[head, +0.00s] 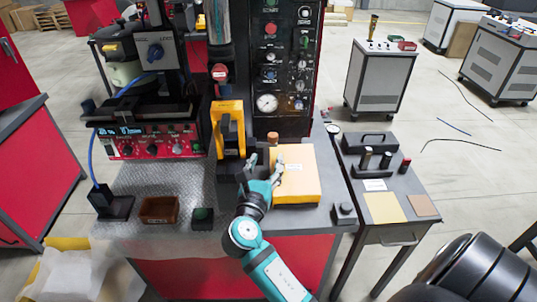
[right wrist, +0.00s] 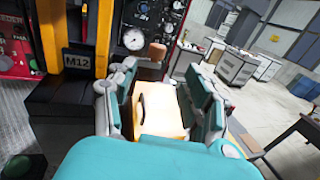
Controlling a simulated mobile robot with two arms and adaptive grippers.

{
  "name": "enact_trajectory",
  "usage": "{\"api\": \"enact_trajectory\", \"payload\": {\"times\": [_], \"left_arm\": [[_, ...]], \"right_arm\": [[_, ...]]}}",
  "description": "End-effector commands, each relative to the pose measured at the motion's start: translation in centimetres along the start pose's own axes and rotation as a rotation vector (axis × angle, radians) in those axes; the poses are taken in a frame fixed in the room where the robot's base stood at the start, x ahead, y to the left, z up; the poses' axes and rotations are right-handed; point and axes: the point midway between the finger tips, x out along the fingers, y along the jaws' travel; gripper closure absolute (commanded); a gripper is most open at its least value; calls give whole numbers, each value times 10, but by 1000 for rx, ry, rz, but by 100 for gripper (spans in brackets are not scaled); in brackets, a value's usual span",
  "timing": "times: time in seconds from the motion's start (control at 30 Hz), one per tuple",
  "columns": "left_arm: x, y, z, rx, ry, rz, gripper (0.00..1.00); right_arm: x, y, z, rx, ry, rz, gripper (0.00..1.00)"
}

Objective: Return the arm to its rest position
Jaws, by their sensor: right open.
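My right gripper (head: 264,168) is teal and grey. It is open and empty, with its fingers spread over the left part of a flat yellow-orange case (head: 305,180) on the workbench. In the right wrist view the two fingers of the gripper (right wrist: 160,100) stand wide apart. The case (right wrist: 165,120) and its dark handle show between and beyond them, so I cannot tell how close they are to it. My left gripper is in neither view.
A yellow upright frame (head: 220,130) on a dark block marked M12 (right wrist: 77,62) stands left of the gripper. A black gauge panel (head: 285,60) rises behind. A brown tray (head: 160,209) and green button box (head: 203,214) lie left. A side table (head: 375,165) stands right.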

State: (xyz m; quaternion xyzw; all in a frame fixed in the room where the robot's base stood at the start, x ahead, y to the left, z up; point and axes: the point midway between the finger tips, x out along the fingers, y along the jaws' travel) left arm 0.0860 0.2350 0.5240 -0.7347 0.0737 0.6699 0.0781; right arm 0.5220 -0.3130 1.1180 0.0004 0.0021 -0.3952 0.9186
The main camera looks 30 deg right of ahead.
Motion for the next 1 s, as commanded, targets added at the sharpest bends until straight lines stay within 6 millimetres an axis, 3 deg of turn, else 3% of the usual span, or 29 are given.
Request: {"api": "enact_trajectory", "payload": {"times": [0.57,0.67,0.77,0.87,1.0], "left_arm": [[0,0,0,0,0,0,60],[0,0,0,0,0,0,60],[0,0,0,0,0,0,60],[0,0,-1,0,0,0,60],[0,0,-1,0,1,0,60]], "right_arm": [[-2,0,0,3,1,-1,49],[-4,-7,-9,73,37,-5,49],[-13,-23,-34,285,144,-27,49],[-33,-46,-72,627,319,-99,49],[-80,-72,-124,1135,586,-314,49]]}}
